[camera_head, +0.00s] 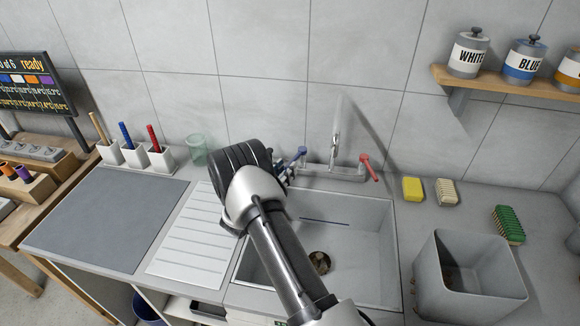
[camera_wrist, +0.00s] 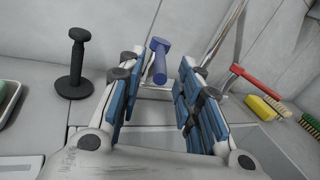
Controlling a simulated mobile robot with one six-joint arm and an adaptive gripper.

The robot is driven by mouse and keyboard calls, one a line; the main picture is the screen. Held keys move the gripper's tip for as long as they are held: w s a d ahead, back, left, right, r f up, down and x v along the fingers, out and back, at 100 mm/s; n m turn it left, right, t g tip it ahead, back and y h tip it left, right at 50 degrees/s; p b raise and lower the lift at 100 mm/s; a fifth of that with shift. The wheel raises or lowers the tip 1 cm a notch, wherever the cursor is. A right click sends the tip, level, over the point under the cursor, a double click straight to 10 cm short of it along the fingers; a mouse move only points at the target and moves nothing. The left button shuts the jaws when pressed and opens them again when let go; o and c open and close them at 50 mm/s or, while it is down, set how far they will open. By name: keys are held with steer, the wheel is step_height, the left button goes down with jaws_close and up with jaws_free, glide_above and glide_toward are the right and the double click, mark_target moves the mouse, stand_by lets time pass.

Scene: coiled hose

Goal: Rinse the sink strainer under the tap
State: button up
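The grey sink (camera_head: 375,240) is set in the counter. A round brownish fitting (camera_head: 320,262) sits in its floor; I cannot tell whether it is the strainer or the drain. The tap has an upright metal spout (camera_head: 336,135), a blue lever (camera_head: 300,153) and a red lever (camera_head: 370,166). My gripper (camera_head: 288,172) is above the sink's back left corner, by the blue lever. In the wrist view my gripper (camera_wrist: 161,75) is open, its blue-padded fingers apart. The blue lever (camera_wrist: 158,62) shows in the gap between the fingertips; contact is unclear. No water shows.
A black knobbed stand (camera_wrist: 77,70) is left of my fingers in the wrist view. A ribbed drainboard (camera_head: 185,250), cups of brushes (camera_head: 160,158) and a glass (camera_head: 198,150) are at left. A yellow sponge (camera_head: 412,189), green brush (camera_head: 509,225) and grey bin (camera_head: 470,285) are at right.

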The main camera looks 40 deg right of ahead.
mark_target(290, 163)
steer(key=shift+x, duration=1.95)
steer(key=shift+c, duration=0.3)
steer(key=shift+a, duration=0.1)
jaws_close()
